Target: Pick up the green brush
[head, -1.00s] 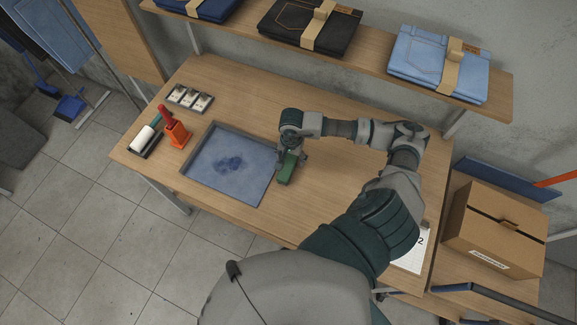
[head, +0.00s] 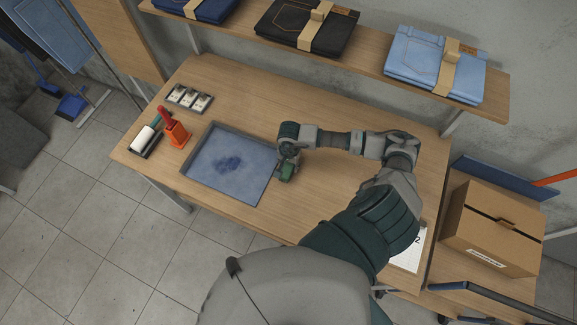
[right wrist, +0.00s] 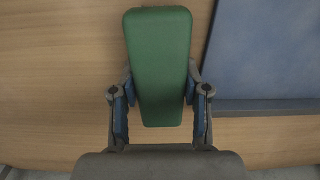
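The green brush (head: 285,174) is at the right edge of the blue tray, partly covered by my right gripper (head: 288,158) in the head view. In the right wrist view the green brush (right wrist: 158,60) stretches between the two fingers of the right gripper (right wrist: 159,98). The blue finger pads lie against both its sides, so the gripper looks shut on it. Whether the brush touches the table cannot be told. Its underside is hidden. My left gripper is not in view.
The shallow tray (head: 258,194) with a dark stain lies just left of the brush. An orange holder (head: 178,134), a white roller (head: 143,139) and small cards (head: 188,98) are farther left. A shelf with folded jeans (head: 434,66) runs behind. A cardboard box (head: 490,230) stands at right.

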